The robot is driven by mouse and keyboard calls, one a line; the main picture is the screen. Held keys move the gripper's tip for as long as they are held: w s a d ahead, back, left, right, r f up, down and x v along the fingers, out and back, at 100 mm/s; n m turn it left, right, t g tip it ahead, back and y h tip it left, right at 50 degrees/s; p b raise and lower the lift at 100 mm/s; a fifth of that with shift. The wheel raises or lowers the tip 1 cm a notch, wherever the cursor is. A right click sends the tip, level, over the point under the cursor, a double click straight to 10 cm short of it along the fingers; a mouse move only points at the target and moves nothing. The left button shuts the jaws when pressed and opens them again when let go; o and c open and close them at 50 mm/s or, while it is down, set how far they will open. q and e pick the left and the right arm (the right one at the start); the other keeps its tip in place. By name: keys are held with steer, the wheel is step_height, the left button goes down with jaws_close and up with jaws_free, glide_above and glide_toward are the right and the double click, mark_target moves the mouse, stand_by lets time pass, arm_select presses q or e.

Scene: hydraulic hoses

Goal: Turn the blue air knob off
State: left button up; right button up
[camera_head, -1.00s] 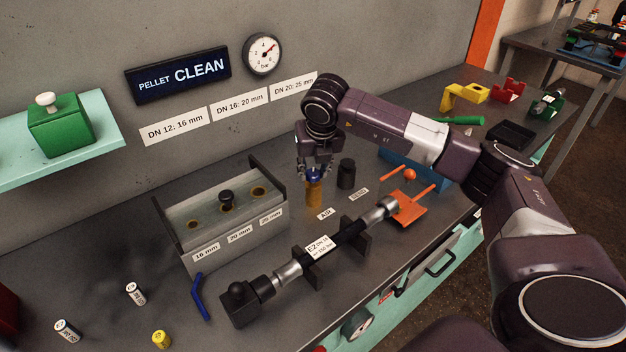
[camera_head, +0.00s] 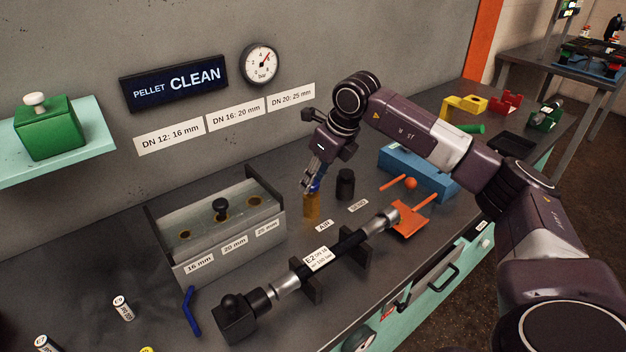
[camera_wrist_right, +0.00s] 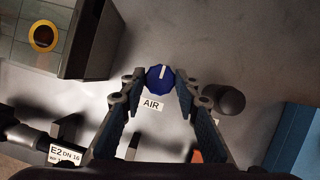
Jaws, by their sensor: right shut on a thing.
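The blue air knob (camera_wrist_right: 160,79) shows in the right wrist view between my right fingertips, with a white line on it that runs nearly up and down the picture. In the head view the knob (camera_head: 317,186) is mostly hidden by my right gripper (camera_head: 314,183). My right gripper is shut on the knob, with one finger on each side. In the head view the wrist leans to the right above it. My left gripper is not in view.
A black knob (camera_head: 345,183) by the SEND label (camera_head: 358,206) stands close to the right. A grey box with holes (camera_head: 177,253) is to the left. A hose on stands (camera_head: 349,243) lies in front. A pressure gauge (camera_head: 260,64) with a red needle hangs on the wall.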

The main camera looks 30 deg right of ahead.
stand_by(0.3)
steer(key=o, duration=1.2)
steer(key=shift+c, duration=0.2)
steer(key=v, duration=1.2)
steer(key=shift+w+d, duration=0.1)
steer(key=shift+d, duration=0.05)
